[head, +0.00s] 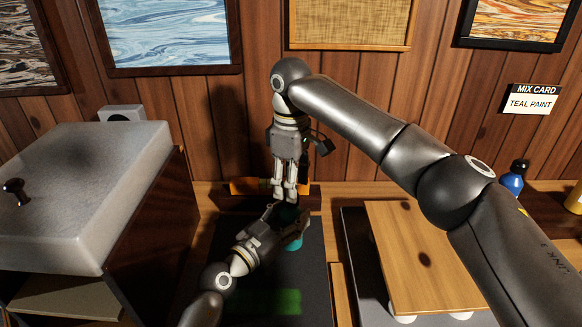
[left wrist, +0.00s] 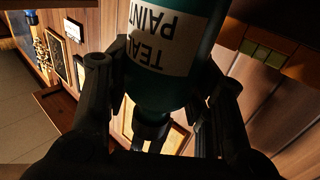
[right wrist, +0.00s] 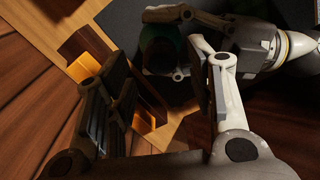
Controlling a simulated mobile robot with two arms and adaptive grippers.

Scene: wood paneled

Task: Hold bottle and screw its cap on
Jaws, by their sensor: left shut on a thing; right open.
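The teal bottle (head: 292,241) is mostly hidden by my left gripper (head: 287,222) in the head view. Its white label reads "TEAL PAINT", upside down in the left wrist view (left wrist: 165,40). My left gripper (left wrist: 160,95) is shut around the bottle. My right gripper (head: 286,195) is just above, pointing down, open and with nothing visible between its fingers. In the right wrist view my right gripper (right wrist: 160,95) is beside the dark teal bottle top (right wrist: 162,52), which the left fingers surround.
A dark mat (head: 228,262) with a green patch lies below. A dark holder with orange parts (head: 246,186) stands behind the grippers. A wooden board (head: 425,262) is at right, a grey-topped cabinet (head: 85,190) at left. A blue bottle (head: 512,180) stands at far right, near the wall.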

